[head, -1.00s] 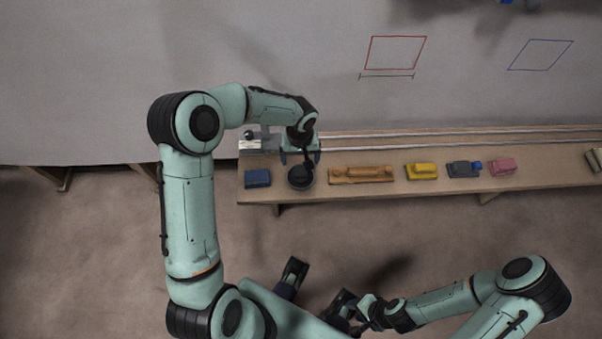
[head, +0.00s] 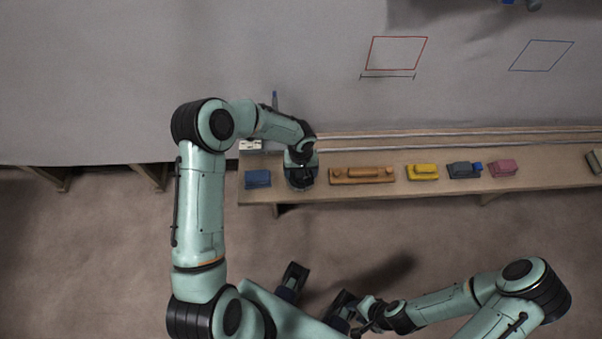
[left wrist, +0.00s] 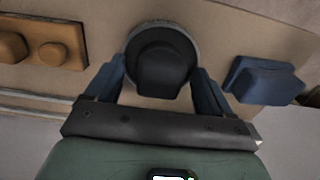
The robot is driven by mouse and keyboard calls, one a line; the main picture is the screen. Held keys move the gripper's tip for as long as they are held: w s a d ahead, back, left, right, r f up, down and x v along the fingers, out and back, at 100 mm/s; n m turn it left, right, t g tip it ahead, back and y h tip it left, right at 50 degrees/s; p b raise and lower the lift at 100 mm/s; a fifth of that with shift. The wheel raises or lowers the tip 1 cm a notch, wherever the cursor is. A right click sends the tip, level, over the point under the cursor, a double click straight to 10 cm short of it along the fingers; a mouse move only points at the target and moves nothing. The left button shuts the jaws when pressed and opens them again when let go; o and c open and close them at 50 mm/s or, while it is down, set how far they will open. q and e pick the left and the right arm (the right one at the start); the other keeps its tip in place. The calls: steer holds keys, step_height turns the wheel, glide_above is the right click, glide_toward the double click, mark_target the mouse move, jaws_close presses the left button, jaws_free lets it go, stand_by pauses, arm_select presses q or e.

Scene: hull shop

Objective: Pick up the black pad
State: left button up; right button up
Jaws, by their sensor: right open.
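The black pad (left wrist: 160,48), a round disc with a raised black grip block, lies on the bench in the left wrist view. My left gripper (head: 301,174) is over it, pointing down, and hides most of it in the head view. In the left wrist view its two blue fingers stand apart on either side of the pad's grip, with small gaps, so it is open. My right gripper (head: 362,317) is open and empty, low in the head view, far from the bench.
The narrow wooden bench (head: 400,191) also holds a blue block (head: 257,179) left of the pad. To its right are a wooden plane-like tool (head: 361,175), a yellow block (head: 422,172), a dark grey block (head: 460,170) and a pink block (head: 503,169). Rails run behind them.

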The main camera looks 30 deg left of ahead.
arm_select(q)
steer(key=c, duration=0.8)
steer(key=shift+c, duration=0.2)
step_height(320, 180, up, 20)
steer(key=p, duration=0.1)
steer(key=shift+p, duration=0.3)
